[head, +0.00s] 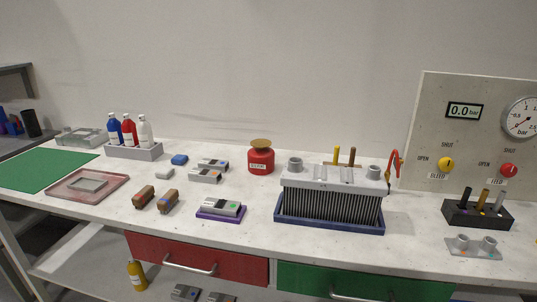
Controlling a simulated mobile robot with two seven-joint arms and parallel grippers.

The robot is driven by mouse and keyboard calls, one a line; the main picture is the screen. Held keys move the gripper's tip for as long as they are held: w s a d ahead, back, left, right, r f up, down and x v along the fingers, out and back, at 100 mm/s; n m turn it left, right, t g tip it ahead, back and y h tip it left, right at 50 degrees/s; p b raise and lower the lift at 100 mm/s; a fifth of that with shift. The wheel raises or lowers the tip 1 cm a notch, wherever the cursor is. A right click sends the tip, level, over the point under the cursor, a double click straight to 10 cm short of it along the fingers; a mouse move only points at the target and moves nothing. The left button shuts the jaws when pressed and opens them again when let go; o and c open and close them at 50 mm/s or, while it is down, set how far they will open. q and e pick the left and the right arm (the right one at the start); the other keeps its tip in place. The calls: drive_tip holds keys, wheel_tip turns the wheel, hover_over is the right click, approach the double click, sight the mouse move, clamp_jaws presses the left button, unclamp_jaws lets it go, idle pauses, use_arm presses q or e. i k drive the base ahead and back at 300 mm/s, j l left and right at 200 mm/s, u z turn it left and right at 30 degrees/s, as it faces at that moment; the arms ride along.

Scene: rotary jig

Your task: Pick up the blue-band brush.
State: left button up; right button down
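Two small brown blocks that look like brushes lie side by side on the white worktop, left of centre in the head view. The right brown block (168,201) seems to carry a small bluish mark. The left brown block (143,196) seems more reddish. The marks are too small to tell surely which has a blue band. Nothing touches either block. Neither of my grippers is in view.
A pink-rimmed tray (62,194) lies left of the blocks, and a purple tray (219,216) with a grey device lies right. Small grey devices (205,176) and a red can (261,161) stand behind. A finned unit in a blue tray (330,226) stands further right.

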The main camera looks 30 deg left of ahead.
sight(168, 200)
drive_tip(key=u, duration=0.4)
drive_tip(key=j+u, duration=0.1)
drive_tip(key=u, duration=0.7)
drive_tip(key=i+j+u, duration=0.1)
drive_tip(key=u, duration=0.3)
